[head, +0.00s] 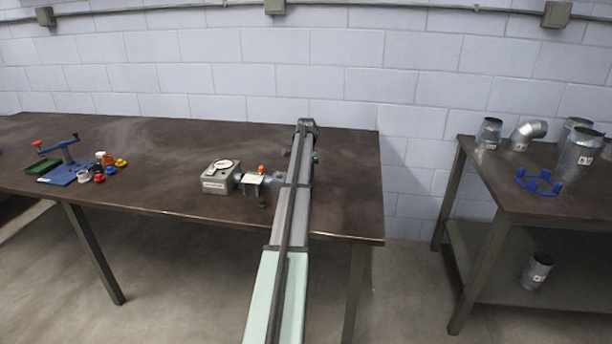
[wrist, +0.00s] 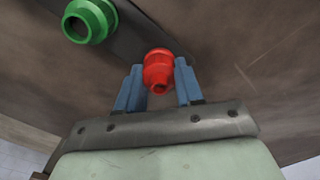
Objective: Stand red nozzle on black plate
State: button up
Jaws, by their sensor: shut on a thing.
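In the wrist view, my gripper (wrist: 158,88) has its two blue fingers on either side of the red nozzle (wrist: 158,66) and is shut on it. I cannot tell whether the nozzle touches the plate. A green nozzle (wrist: 90,20) is at the upper left, over the same dark strip. In the head view my arm hides the gripper, the red nozzle and most of what lies there.
A grey box with a white dial (head: 221,177) and a small vise-like device (head: 256,182) stand left of my arm. The brown tabletop (head: 170,150) between is clear.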

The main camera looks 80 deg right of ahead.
jog(key=shift+f, duration=0.25)
jog(key=o, duration=1)
notch_tip(320, 180, up, 12)
jog(key=shift+r, duration=0.2)
jog(key=shift+o, duration=0.6)
